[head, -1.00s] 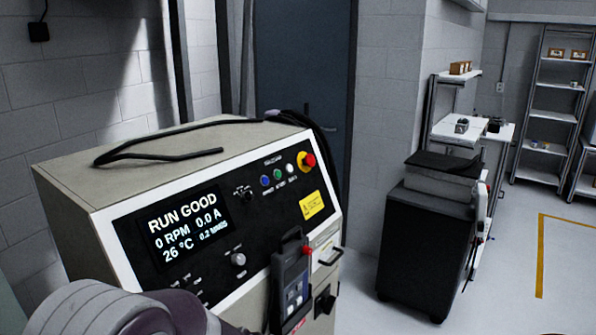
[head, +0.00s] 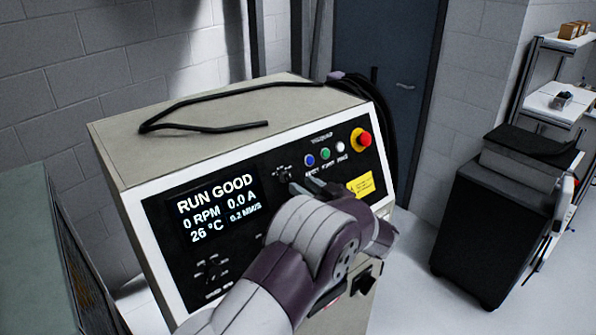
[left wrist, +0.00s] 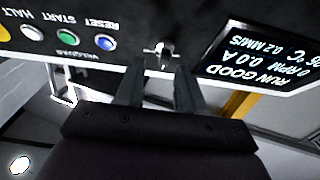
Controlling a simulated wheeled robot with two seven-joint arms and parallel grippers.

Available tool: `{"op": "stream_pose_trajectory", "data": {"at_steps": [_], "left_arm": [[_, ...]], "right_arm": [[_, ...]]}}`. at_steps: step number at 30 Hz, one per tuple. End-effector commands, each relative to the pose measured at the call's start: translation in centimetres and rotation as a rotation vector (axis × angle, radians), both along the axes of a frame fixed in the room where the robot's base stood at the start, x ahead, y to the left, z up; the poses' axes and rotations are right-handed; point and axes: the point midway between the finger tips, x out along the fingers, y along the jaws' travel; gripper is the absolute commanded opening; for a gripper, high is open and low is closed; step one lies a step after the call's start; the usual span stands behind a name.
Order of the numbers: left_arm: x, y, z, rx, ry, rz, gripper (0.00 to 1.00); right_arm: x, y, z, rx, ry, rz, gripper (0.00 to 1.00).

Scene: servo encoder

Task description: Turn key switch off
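The key switch (head: 283,174) sits on the black front panel, right of the lit screen (head: 218,211) reading RUN GOOD, 0 RPM. In the left wrist view the key switch (left wrist: 163,50) is a small silvery key, seen upside down. My left gripper (head: 306,186) is at the panel, just below and right of the switch in the head view. In the left wrist view its two fingers (left wrist: 159,70) are apart and empty, with the key just beyond the gap between their tips. I cannot tell whether they touch it. My right gripper is not in view.
Blue, green and white buttons (head: 325,154) and a red emergency stop (head: 361,139) lie right of the switch. A black cable (head: 205,112) lies on the cabinet top (head: 130,155). A black cart (head: 485,235) stands at right, with clear floor between.

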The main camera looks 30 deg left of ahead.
Motion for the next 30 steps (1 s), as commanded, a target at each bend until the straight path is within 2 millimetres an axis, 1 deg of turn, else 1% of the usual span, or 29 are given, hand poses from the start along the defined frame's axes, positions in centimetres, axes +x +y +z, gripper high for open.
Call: {"op": "stream_pose_trajectory", "data": {"at_steps": [1, 3, 6, 9, 16, 17, 18, 19, 20, 30], "left_arm": [[0.4, 1.1, 0.5, -0.001, 0.0, 0.004, 0.38], [0.8, 2.2, 0.4, -0.001, 0.0, 0.003, 0.38], [1.3, 3.2, 0.2, 0.0, 0.0, 0.001, 0.38], [1.5, 3.7, 0.0, -0.001, -0.001, 0.0, 0.38], [1.6, 3.7, 0.0, -0.001, -0.001, -0.001, 0.38], [1.6, 3.7, 0.0, -0.001, -0.001, -0.001, 0.29], [1.6, 3.7, 0.0, -0.001, -0.001, -0.001, 0.15], [1.6, 3.7, 0.0, -0.001, -0.001, -0.002, 0.06], [1.6, 3.7, 0.0, -0.002, -0.001, -0.002, 0.0], [1.6, 3.7, 0.0, -0.002, -0.01, 0.002, 0.0]], "right_arm": [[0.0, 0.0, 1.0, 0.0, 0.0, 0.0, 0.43], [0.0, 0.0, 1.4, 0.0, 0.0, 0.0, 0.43], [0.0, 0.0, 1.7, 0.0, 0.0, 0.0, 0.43], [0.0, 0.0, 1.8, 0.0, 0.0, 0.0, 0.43], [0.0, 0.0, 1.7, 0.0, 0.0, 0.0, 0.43], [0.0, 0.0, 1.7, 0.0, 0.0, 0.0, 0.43], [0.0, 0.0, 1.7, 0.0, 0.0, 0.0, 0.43], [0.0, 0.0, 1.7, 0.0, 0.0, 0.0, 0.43], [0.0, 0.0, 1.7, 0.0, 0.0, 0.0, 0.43], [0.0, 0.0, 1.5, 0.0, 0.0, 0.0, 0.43]]}}
